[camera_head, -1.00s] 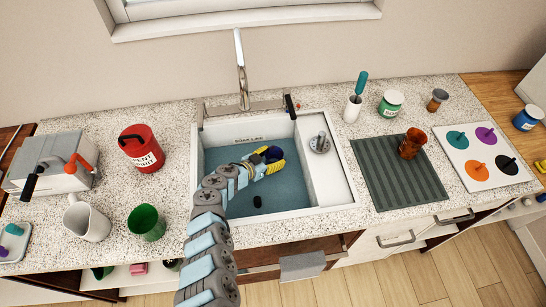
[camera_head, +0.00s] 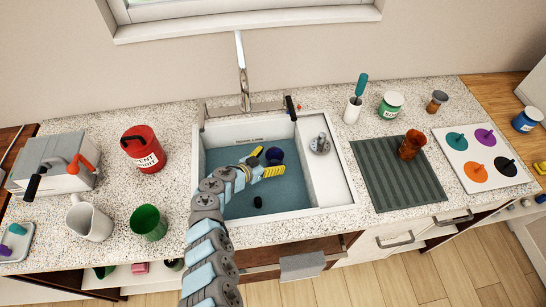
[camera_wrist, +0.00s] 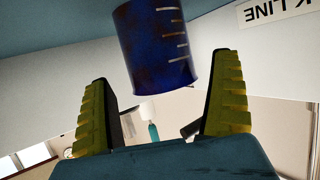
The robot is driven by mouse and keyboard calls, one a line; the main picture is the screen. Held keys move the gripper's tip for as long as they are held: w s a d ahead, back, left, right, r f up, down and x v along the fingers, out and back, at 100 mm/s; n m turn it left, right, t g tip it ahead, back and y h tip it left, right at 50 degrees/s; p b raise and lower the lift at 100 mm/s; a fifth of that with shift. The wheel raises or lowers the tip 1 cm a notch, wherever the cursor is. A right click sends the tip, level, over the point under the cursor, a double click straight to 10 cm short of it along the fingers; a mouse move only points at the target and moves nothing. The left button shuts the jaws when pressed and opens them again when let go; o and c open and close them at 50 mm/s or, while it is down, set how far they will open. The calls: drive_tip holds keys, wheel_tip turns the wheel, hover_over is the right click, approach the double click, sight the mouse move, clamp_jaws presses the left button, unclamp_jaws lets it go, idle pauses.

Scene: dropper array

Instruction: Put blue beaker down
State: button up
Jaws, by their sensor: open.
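The blue beaker (camera_head: 276,155) stands in the sink (camera_head: 225,158), on its blue-grey floor towards the right. In the wrist view the beaker (camera_wrist: 155,45) is dark blue with pale measuring marks and appears upside down, as does the sink's lettering. My gripper (camera_head: 264,162) reaches down into the sink with its yellow ribbed fingers spread. In the wrist view my gripper (camera_wrist: 163,72) has a finger on each side, with gaps to the beaker, which lies just beyond the fingertips. The beaker's far side is hidden.
The sink's walls and the tap (camera_head: 242,70) surround my gripper. A green beaker (camera_head: 148,222), a white jug (camera_head: 88,220) and a red can (camera_head: 142,150) stand on the left counter. An amber beaker (camera_head: 411,145) stands on the striped mat (camera_head: 385,185).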

drive_tip(key=shift+v, duration=0.8)
drive_tip(key=shift+s+a+r, duration=0.2)
drive_tip(key=shift+a+r, duration=0.1)
drive_tip(key=shift+a, duration=0.1)
drive_tip(key=shift+p+v, duration=0.4)
drive_tip(key=shift+v, duration=0.5)
drive_tip(key=shift+b+v, duration=0.75)
drive_tip(key=shift+v, duration=2.2)
